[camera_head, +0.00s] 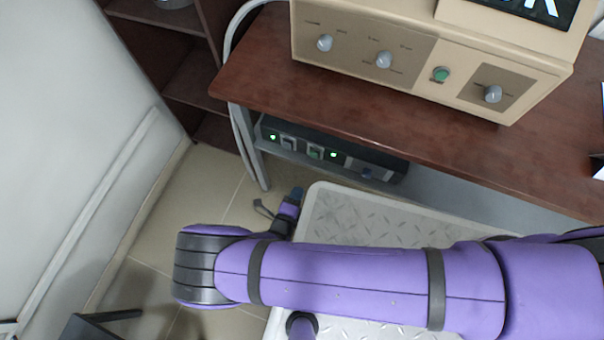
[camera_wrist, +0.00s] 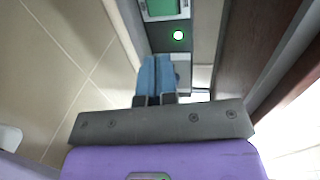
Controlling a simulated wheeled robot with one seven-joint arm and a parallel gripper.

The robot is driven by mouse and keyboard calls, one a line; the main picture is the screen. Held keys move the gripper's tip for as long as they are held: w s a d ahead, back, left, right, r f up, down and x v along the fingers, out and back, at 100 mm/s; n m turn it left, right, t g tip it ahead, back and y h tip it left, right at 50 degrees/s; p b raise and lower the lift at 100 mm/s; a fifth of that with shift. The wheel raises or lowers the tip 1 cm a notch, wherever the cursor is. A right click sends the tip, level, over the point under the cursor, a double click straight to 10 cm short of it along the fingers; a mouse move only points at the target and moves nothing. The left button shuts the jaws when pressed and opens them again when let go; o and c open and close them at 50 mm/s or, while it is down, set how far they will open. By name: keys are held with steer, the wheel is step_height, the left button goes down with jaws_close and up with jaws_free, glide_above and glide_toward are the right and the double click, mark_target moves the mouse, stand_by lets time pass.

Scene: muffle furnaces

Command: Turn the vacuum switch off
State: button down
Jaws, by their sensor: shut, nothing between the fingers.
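A dark control box (camera_head: 350,157) sits on a shelf under the brown table. Its front carries a grey rocker switch (camera_head: 288,142), a greenish rocker switch (camera_head: 315,152) and two lit green lamps. No label is readable, so I cannot tell which switch is the vacuum one. In the wrist view a green switch (camera_wrist: 163,8) and a lit lamp (camera_wrist: 178,36) show beyond my fingers. My gripper (camera_head: 297,191) is in front of and below the box. Its blue fingers (camera_wrist: 155,72) are shut and empty, pointing at the panel and partly covering its lower part.
A beige furnace (camera_head: 420,50) with knobs and a green button stands on the brown table (camera_head: 250,80). A metal table leg (camera_head: 247,145) is left of the box. A wooden shelf and white wall lie to the left. Tiled floor (camera_head: 215,195) is open below.

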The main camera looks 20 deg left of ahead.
mark_target(314, 155)
steer(key=w, duration=0.7)
steer(key=w+d+f, duration=0.1)
steer(key=w, duration=0.3)
steer(key=shift+w+f, duration=0.1)
steer(key=shift+w, duration=0.7)
